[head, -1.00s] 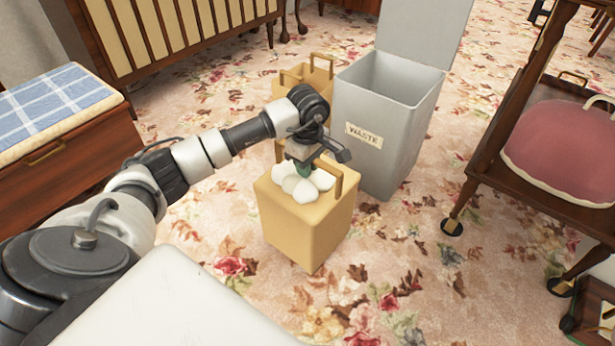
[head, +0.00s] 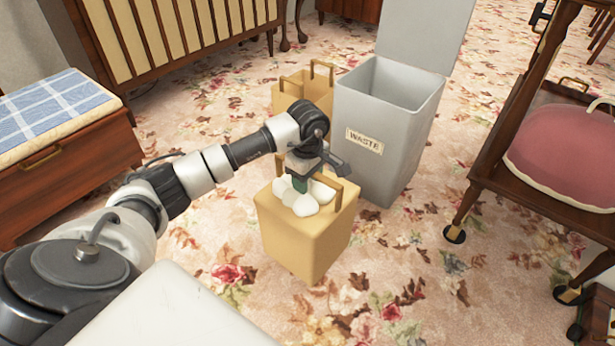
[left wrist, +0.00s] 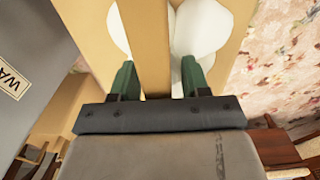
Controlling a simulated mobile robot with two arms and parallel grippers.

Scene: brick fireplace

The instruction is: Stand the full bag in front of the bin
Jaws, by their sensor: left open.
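The full bag (head: 300,240), tan and boxy with white lumps at its top, stands upright on the carpet in front of the grey bin (head: 390,135), slightly to its left. A gap of carpet shows between them. The bin bears a WASTE label and its lid is up. My left gripper (head: 300,182) points down at the top of the bag. In the left wrist view its green fingers (left wrist: 157,80) are apart, with a tan handle strip (left wrist: 145,45) of the bag between them. My right gripper is in neither view.
An empty tan bag (head: 300,92) stands left of the bin. A wooden chest with a blue checked cushion (head: 55,105) is at the left. A wooden stand with a pink cushioned thing (head: 560,150) is at the right. Carpet in front of the bag is clear.

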